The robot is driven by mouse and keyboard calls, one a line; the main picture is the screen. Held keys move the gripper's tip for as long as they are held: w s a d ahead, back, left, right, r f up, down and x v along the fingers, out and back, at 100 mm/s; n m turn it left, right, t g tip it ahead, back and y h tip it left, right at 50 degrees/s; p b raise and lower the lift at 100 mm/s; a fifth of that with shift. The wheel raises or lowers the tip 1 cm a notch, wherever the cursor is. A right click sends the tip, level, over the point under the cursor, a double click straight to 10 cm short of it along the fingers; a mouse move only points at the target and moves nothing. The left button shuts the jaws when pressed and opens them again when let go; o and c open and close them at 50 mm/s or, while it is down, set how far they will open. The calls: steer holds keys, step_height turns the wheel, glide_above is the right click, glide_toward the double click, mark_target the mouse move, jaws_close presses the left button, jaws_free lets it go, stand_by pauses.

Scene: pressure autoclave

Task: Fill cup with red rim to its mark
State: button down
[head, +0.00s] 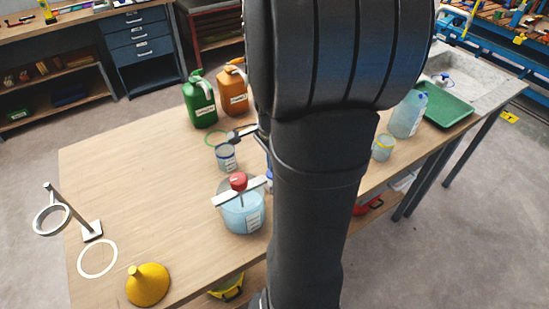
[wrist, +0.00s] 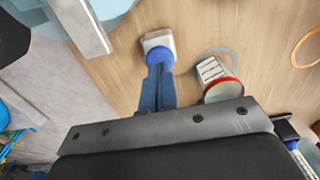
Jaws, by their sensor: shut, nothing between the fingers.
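The cup with the red rim (wrist: 224,90) shows in the wrist view, right of my fingers, with a white marked label on its side.
A clear vessel with a red knob and crossbar (head: 242,217) stands near my arm. A dark-rimmed cup (head: 227,158), green jug (head: 200,104), orange jug (head: 233,92), yellow funnel (head: 148,286), ring stand (head: 91,231), yellow-rimmed cup (head: 383,149) and clear jug (head: 408,116) stand around.

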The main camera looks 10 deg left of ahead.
steer(key=shift+f, duration=0.6)
steer(key=shift+s+f, duration=0.2)
steer(key=shift+f, duration=1.1)
stand_by(1.3)
step_height(320, 180, up, 15)
steer(key=shift+w+f, duration=0.2)
steer(key=shift+w, duration=0.05)
stand_by(0.8)
